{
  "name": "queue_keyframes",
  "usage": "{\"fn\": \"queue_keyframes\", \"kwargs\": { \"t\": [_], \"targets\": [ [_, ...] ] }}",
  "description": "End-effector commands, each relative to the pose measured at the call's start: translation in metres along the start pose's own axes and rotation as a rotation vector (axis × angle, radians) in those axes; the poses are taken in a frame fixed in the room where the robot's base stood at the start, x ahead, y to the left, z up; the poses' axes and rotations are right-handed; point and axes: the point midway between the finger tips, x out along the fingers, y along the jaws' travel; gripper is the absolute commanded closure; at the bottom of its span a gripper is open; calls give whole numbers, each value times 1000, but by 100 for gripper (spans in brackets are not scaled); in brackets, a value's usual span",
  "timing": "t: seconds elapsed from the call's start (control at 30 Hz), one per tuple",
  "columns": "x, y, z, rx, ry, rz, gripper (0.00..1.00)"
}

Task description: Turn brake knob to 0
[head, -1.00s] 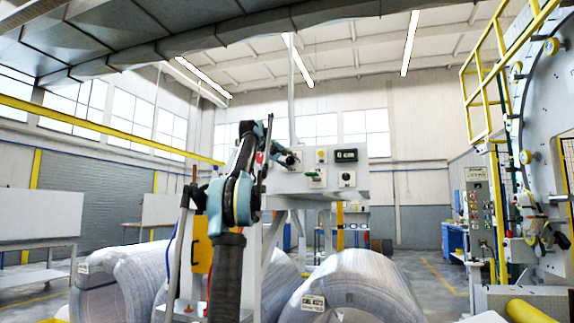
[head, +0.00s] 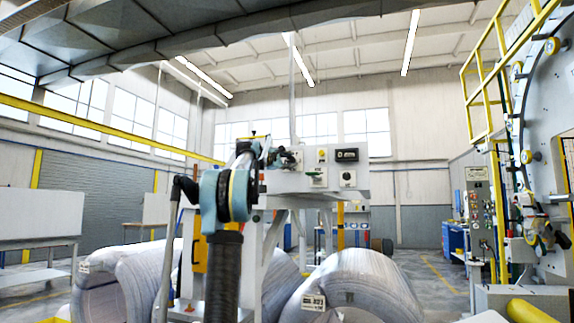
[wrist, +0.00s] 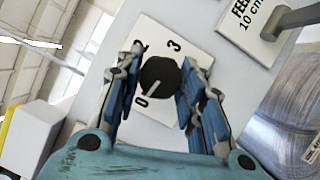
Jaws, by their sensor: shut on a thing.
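The round black brake knob (wrist: 160,75) is in the middle of the wrist view, on a white plate (wrist: 188,48) marked 0 at lower left and 3 at upper right. Its pale pointer line points to the lower left, toward the 0. My gripper (wrist: 158,82) is shut on the knob, one blue-and-grey finger on each side. In the head view my gripper (head: 287,158) is at the left part of the grey control panel (head: 333,180), and it hides the knob there.
Right of the gripper, the panel carries a yellow-backed button (head: 322,155), a dark display (head: 346,155) and another dial (head: 348,178). In the wrist view a lever (wrist: 290,20) sits by a "FEED 10 cm" label. Wrapped coils (head: 350,285) lie below the panel.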

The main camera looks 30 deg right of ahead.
Motion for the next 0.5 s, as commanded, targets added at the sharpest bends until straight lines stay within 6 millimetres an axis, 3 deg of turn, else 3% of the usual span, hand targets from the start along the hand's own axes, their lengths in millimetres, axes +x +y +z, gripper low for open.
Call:
{"fn": "queue_keyframes", "kwargs": {
  "t": [0.5],
  "targets": [
    [1, -2, 0, -201, 0, 82, 88]
  ]
}}
